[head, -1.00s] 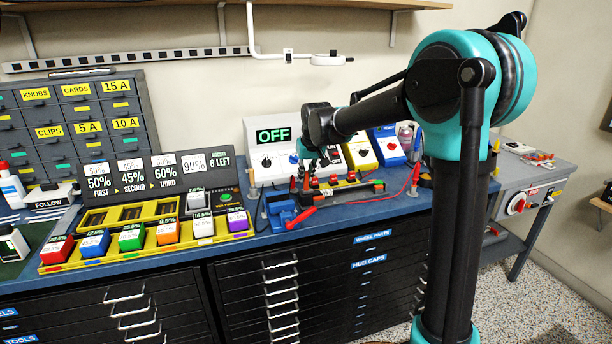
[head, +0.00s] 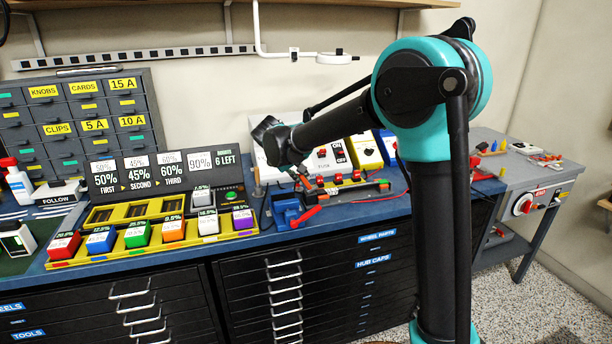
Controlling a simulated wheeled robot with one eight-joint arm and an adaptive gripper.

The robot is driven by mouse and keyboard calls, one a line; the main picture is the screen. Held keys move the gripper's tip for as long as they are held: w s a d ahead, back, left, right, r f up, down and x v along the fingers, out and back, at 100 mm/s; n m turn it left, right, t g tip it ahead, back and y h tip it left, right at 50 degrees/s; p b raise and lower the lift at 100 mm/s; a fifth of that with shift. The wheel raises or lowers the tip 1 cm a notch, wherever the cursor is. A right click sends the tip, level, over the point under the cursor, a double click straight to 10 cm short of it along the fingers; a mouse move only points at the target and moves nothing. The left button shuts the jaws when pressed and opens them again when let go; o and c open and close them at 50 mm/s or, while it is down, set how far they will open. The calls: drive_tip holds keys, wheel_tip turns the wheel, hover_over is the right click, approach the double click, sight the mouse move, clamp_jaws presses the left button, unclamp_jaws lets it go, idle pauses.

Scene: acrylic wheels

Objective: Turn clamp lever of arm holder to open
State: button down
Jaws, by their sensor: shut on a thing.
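The blue clamp holder (head: 286,208) stands near the front edge of the workbench, in the middle of the head view. A dark bar with red parts (head: 345,188) lies just behind and to the right of the holder. My gripper (head: 303,182) points down above and behind the lever, close to the left end of the bar. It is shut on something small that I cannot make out. The fingertips are tiny and partly hidden here. The red lever looks apart from them.
A yellow tray (head: 150,250) with several coloured boxes stands to the left. White, yellow and blue switch boxes (head: 366,150) stand behind the bar. A red cable (head: 385,197) lies to the right. A grey side table (head: 520,165) stands at the right.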

drive_tip(key=shift+s+a+f+n+t+h, duration=0.25)
drive_tip(key=shift+a+f+t+h, duration=0.25)
drive_tip(key=shift+h, duration=0.5)
drive_tip(key=shift+s+a+f+n+t+h, duration=0.3)
drive_tip(key=shift+a+t+h, duration=0.25)
drive_tip(key=shift+h, duration=0.45)
drive_tip(key=shift+w+f, duration=0.1)
drive_tip(key=shift+f, duration=0.05)
drive_tip(key=c, duration=1.5)
unclamp_jaws()
drive_tip(key=shift+c, duration=0.2)
drive_tip(key=v, duration=0.8)
